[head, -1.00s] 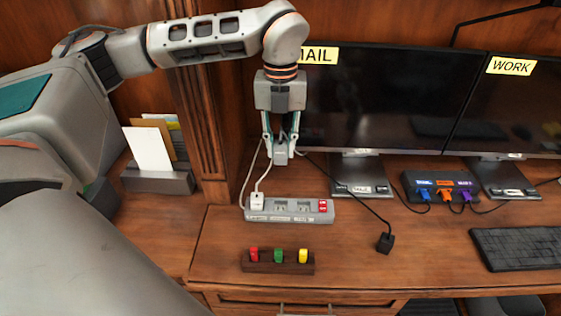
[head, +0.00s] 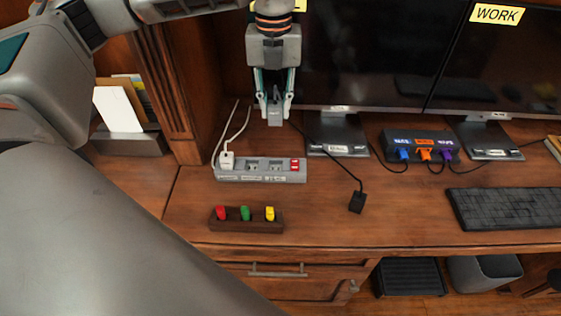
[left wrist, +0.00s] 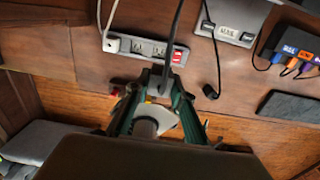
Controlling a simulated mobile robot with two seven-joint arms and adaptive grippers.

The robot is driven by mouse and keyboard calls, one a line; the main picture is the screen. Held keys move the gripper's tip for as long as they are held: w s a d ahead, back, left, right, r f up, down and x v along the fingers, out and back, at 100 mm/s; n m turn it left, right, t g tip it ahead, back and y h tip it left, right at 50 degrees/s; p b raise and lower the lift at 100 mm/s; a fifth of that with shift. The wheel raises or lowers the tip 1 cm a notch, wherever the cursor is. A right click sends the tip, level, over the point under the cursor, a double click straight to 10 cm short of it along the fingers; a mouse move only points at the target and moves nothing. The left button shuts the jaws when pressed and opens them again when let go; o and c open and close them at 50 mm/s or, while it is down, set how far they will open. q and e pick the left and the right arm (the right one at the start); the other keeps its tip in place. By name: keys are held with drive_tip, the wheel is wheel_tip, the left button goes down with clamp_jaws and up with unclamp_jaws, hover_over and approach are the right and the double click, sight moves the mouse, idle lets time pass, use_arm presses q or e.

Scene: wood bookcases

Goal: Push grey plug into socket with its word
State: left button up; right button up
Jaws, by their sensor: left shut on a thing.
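My left gripper (head: 273,112) is shut on the grey plug (head: 275,117), held in the air behind the power strip as the head view sees it. A cord runs from the plug. In the left wrist view my left gripper (left wrist: 155,95) shows the plug between its fingers, partly hidden by them. The grey power strip (head: 228,178) lies on the desk, with a white plug (head: 226,160) in its left socket, open sockets in the middle and a red switch (head: 295,165) at the right. The labels along its front edge are too small to read. My right gripper is not in view.
A black plug (head: 357,202) lies on the desk right of the strip. A dark wooden block (head: 245,226) with red, green and yellow pieces stands in front. Monitor stands (head: 338,135), a blue-and-orange-ported hub (head: 396,138) and a keyboard (head: 505,208) occupy the right. Desk space in between is clear.

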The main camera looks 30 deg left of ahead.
sight(275, 122)
use_arm(q)
wheel_tip(275, 122, down, 17)
drive_tip(key=shift+a+r+b, duration=0.1)
drive_tip(key=shift+b, duration=0.75)
drive_tip(key=shift+f, duration=0.2)
drive_tip(key=o, duration=0.8)
drive_tip(key=shift+r, duration=0.15)
wheel_tip(275, 122, up, 12)
drive_tip(key=shift+r+p, duration=0.1)
drive_tip(key=shift+p, duration=0.6)
